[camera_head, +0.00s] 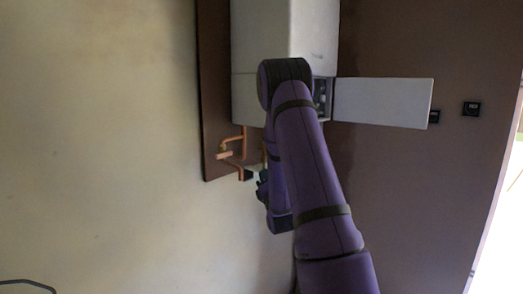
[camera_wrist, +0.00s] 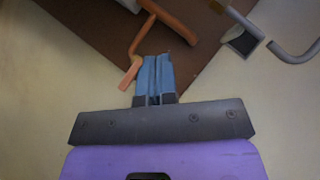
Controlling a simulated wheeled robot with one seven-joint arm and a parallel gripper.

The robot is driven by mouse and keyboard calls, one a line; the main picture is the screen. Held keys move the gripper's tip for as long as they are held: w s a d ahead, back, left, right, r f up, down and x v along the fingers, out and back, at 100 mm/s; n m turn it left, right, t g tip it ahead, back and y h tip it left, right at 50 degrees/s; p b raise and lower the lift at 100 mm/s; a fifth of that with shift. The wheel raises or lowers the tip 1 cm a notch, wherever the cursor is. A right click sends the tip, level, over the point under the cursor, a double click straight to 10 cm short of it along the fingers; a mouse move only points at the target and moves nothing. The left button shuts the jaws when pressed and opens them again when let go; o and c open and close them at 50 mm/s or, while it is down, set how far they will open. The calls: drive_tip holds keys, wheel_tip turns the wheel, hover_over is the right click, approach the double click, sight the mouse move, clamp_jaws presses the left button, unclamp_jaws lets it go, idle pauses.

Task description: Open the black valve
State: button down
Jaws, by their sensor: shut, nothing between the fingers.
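My gripper (camera_wrist: 154,60) is shut and empty in the wrist view, its blue fingers together in front of the brown board. A copper pipe with an orange lever-like end (camera_wrist: 131,74) lies just left of the fingertips, very close to them; I cannot tell if they touch. A dark grey fitting with a pale edge (camera_wrist: 243,41) sits to the right, apart from the fingers; it may be the black valve. In the head view, a small black piece (camera_head: 247,174) shows below the copper pipes (camera_head: 234,146). My arm hides much of the area beside it there.
A white boiler box (camera_head: 285,35) hangs above the pipes, its white door (camera_head: 383,102) swung open to the right. A brown board (camera_head: 211,90) backs the pipes. A grey bent pipe (camera_wrist: 295,52) is at the right in the wrist view. The pale wall at left is bare.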

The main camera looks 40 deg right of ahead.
drive_tip(key=shift+s+d+f+n+t, duration=0.15)
drive_tip(key=shift+s+f+n+t, duration=0.25)
drive_tip(key=shift+f+n, duration=0.15)
drive_tip(key=s+d+r+x, duration=0.1)
drive_tip(key=s+x, duration=0.1)
drive_tip(key=x, duration=1.1)
drive_tip(key=shift+d+r, duration=0.25)
drive_tip(key=shift+d, duration=0.05)
drive_tip(key=shift+m+h, duration=0.25)
drive_tip(key=shift+h, duration=0.05)
drive_tip(key=shift+r+m+g, duration=0.2)
drive_tip(key=shift+m+g, duration=0.2)
